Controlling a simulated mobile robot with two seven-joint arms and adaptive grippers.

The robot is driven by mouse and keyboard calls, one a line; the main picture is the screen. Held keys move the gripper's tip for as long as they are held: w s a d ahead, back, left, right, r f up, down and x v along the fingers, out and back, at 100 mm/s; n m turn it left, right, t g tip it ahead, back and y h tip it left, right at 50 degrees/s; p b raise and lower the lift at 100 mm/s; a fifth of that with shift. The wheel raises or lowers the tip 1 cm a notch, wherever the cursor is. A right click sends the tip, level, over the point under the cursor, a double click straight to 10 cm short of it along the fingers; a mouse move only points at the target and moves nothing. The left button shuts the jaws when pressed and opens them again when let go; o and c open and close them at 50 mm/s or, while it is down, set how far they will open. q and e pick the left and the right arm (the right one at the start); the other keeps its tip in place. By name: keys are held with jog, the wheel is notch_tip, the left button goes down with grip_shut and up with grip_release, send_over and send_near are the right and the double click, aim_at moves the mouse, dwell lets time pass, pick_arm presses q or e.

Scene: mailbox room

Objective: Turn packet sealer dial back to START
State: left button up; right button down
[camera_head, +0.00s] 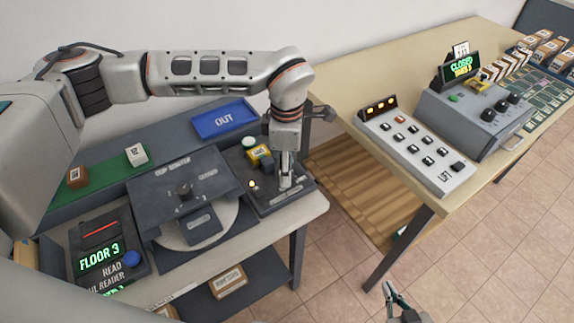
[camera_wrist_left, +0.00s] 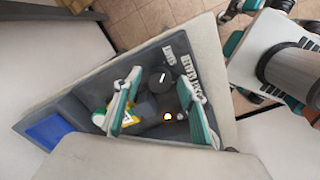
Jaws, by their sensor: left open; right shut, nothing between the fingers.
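The packet sealer (camera_head: 262,203) is a dark, low unit at the right end of the left bench. In the left wrist view its round black dial (camera_wrist_left: 160,80) carries a short white mark, near white lettering too blurred to read. My left gripper (camera_head: 287,184) points down over the sealer. Its teal fingers (camera_wrist_left: 158,84) are open, with the dial between their tips; I cannot tell whether they touch it. In the head view the gripper hides the dial. My right gripper (camera_head: 391,290) is shut and empty, low over the floor, away from the sealer.
A small yellow-labelled block (camera_head: 259,154) and a lit lamp (camera_head: 252,184) are close to the left gripper. The slip sorter (camera_head: 170,190) and a blue OUT tray (camera_head: 225,119) are nearby. A lift panel (camera_head: 415,150) stands on the right table. Tiled floor lies between.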

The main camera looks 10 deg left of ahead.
pick_arm(q)
jog(key=c, duration=1.1)
jog(key=shift+n, duration=0.8)
jog(key=o, duration=1.1)
notch_tip(320, 180, up, 12)
jog(key=shift+s, duration=0.15)
